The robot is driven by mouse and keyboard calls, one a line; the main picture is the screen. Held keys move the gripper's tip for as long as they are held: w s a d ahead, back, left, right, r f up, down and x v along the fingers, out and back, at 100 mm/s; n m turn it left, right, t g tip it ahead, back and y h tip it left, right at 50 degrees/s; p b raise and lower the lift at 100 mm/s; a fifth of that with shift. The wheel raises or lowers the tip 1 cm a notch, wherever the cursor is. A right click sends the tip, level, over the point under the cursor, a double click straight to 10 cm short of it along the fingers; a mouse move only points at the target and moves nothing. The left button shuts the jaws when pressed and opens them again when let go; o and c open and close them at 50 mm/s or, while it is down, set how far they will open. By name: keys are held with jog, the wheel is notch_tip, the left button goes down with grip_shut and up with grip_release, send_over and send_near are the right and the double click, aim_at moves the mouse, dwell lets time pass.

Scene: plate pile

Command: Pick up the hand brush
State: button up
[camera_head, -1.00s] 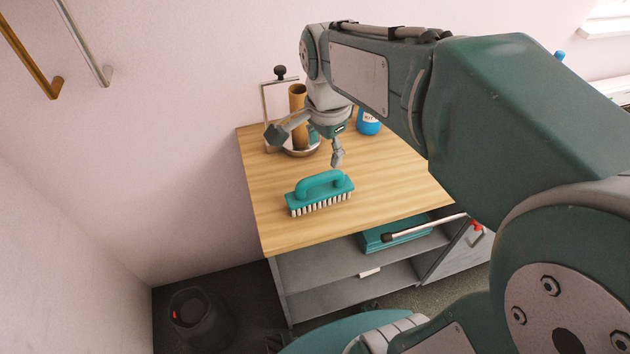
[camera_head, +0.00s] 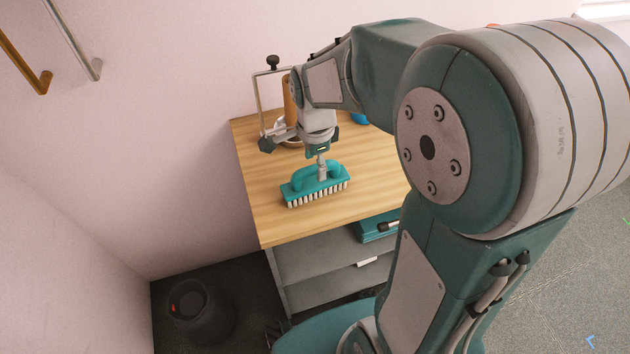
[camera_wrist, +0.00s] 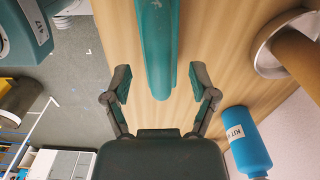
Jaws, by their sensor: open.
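The hand brush (camera_head: 305,189) is teal with white bristles and an arched handle. It rests bristles down on the wooden tabletop (camera_head: 268,220). My gripper (camera_head: 322,170) is above the brush, with a finger in front of the handle in the head view. In the wrist view, the teal handle (camera_wrist: 158,45) runs down from the top edge and ends between the open fingers of my gripper (camera_wrist: 160,85). There is a gap between each finger and the handle. The bristles are hidden in the wrist view.
A brown cylinder (camera_wrist: 299,57) stands in a bowl (camera_wrist: 264,50) behind my gripper. A blue bottle (camera_wrist: 247,142) is close by. A metal frame (camera_head: 262,103) stands at the table's back left. Shelves are below the tabletop, and a dark bin (camera_head: 196,308) is on the floor.

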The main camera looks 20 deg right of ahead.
aim_at(316, 180)
notch_tip(316, 180, down, 2)
jog(key=shift+f, duration=0.1)
grip_shut()
dwell(0.4)
